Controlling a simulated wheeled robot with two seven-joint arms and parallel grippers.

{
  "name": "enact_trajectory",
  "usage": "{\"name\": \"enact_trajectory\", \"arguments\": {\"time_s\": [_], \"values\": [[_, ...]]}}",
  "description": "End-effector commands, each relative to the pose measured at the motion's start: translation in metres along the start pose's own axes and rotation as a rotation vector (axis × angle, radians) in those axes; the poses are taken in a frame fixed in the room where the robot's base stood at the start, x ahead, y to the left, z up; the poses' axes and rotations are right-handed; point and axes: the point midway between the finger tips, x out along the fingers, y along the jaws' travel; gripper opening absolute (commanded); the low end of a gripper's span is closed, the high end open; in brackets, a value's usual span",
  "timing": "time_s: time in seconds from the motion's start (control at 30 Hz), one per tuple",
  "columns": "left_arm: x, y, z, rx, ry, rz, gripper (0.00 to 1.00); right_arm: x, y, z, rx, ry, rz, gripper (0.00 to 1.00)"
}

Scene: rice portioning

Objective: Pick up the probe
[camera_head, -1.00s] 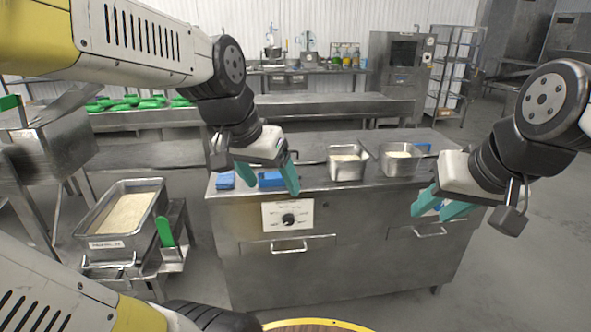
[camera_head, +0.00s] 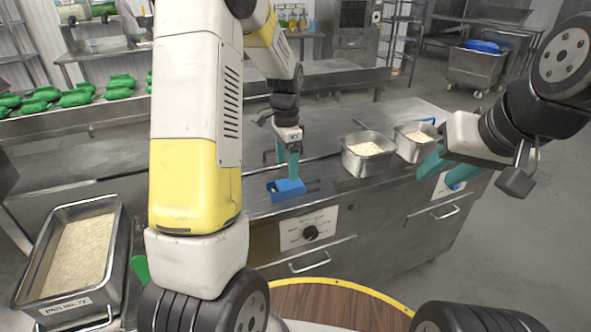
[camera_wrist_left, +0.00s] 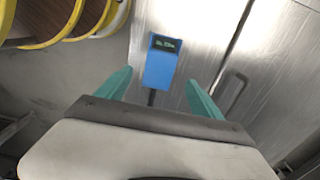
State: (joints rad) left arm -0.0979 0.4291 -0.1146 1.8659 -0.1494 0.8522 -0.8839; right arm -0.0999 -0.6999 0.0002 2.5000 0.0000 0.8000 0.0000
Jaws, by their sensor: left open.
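The probe (camera_wrist_left: 160,62) is a blue device with a dark display and a thin black stem, lying on the steel surface in the left wrist view. A blue thing (camera_head: 288,190), which looks like it, sits near the counter's front edge in the head view. My left gripper (camera_head: 287,160) is open, its teal fingers pointing down just above and behind that blue thing. In the left wrist view my left gripper (camera_wrist_left: 160,86) has the probe's stem between its spread fingers, not clamped. My right gripper (camera_head: 447,170) is open and empty at the counter's right.
Two steel pans of pale rice (camera_head: 367,146) (camera_head: 416,134) stand on the counter (camera_head: 330,178), right of my left gripper. A large rice pan (camera_head: 30,250) stands at lower left. Green bundles (camera_head: 75,98) lie on the back table. My left arm hides the counter's left part.

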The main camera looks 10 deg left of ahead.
Motion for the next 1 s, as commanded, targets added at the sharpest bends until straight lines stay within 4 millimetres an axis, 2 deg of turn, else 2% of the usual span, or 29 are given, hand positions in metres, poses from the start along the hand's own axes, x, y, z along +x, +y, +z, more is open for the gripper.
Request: {"name": "enact_trajectory", "arguments": {"time_s": [0.53,0.67,0.87,1.0], "values": [[0.069,0.001,-0.005,0.001,-0.004,0.004,0.76,0.0,0.0,0.0,0.0,0.0,0.0,0.36],[0.077,0.001,-0.005,0.001,-0.002,0.002,0.76,0.0,0.0,0.0,0.0,0.0,0.0,0.36],[0.077,0.0,-0.005,0.001,-0.001,0.001,0.76,0.0,0.0,0.0,0.0,0.0,0.0,0.36],[0.077,0.0,-0.005,0.001,-0.001,0.001,0.53,0.0,0.0,0.0,0.0,0.0,0.0,0.36]]}}
